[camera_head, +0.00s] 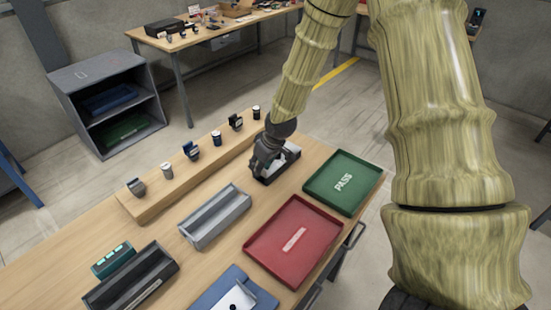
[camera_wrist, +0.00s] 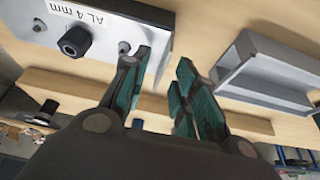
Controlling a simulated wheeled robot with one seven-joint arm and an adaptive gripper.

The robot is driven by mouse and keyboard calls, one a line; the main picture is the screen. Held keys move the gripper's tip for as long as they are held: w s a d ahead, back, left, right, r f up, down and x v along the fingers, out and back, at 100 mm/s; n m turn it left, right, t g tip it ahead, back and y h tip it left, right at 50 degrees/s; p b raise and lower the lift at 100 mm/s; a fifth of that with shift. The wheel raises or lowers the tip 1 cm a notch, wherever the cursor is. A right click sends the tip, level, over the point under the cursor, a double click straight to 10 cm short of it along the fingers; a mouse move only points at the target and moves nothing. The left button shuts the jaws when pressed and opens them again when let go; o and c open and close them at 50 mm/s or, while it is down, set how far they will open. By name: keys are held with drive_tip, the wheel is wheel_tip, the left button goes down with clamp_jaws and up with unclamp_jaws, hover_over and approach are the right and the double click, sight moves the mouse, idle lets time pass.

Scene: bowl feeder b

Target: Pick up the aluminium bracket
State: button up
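A pale metal plate marked "AL 4 mm" (camera_wrist: 100,35), with a black knob and bolts on it, lies at the upper left of the wrist view. It appears to be the aluminium bracket or its holder; I cannot tell which. In the head view a pale-topped piece with a dark base (camera_head: 290,158) sits beside my gripper (camera_head: 266,170), partly hidden by it. My gripper's green-padded fingers (camera_wrist: 165,62) are apart, with a clear gap between the tips. The left finger overlaps the plate's right end in the picture; contact cannot be told.
A green PASS tray (camera_head: 371,176) and a red tray (camera_head: 254,247) lie to the right. A wooden ledge (camera_head: 150,208) carries several small parts behind. A blue tray (camera_head: 205,298) and dark holder (camera_head: 164,268) are nearer.

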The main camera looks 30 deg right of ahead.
drive_tip(key=shift+w+f, duration=0.1)
drive_tip(key=shift+f, duration=0.2)
drive_tip(key=shift+c, duration=0.4)
clamp_jaws()
drive_tip(key=shift+r, duration=0.15)
